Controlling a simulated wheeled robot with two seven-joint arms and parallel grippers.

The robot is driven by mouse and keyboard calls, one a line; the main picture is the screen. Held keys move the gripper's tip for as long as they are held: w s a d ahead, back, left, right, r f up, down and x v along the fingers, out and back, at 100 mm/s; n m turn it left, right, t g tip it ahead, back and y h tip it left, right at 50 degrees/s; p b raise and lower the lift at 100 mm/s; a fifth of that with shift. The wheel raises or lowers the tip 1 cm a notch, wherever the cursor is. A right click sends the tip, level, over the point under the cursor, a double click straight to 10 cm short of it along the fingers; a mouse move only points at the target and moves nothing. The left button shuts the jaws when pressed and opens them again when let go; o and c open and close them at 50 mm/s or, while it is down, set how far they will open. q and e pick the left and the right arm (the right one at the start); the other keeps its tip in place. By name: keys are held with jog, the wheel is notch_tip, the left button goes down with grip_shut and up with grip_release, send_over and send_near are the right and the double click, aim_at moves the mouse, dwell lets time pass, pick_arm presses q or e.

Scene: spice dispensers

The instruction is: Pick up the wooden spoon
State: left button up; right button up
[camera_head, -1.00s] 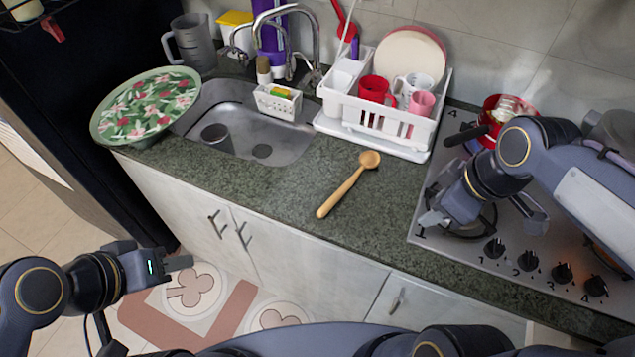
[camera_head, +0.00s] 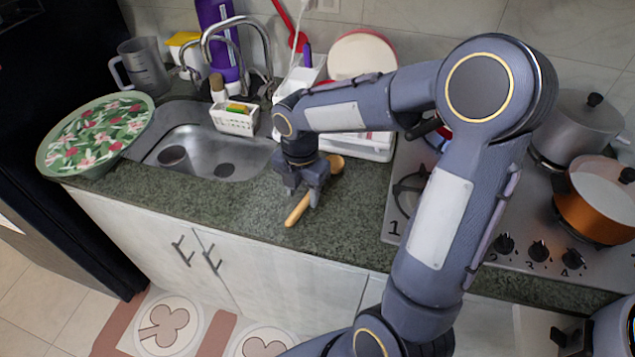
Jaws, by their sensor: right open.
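The wooden spoon (camera_head: 296,212) lies on the green speckled counter between the sink and the stove. Its handle end points toward the counter's front edge, and its bowl (camera_head: 336,162) shows behind the gripper. My right gripper (camera_head: 302,194) points down over the spoon's handle, with its jaws open. The middle of the handle is hidden by the gripper, and I cannot tell whether the fingers straddle it or touch it. My left gripper is out of view.
The dish rack (camera_head: 365,147) is behind my right arm and partly hidden. The sink (camera_head: 203,151) and green floral tray (camera_head: 97,130) are at left. The stove (camera_head: 470,225) with an orange pot (camera_head: 592,212) is at right. The counter in front of the sink is clear.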

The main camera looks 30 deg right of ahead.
notch_tip(320, 180, down, 3)
jog(key=shift+r, duration=0.2)
grip_shut()
jog(key=shift+r, duration=0.1)
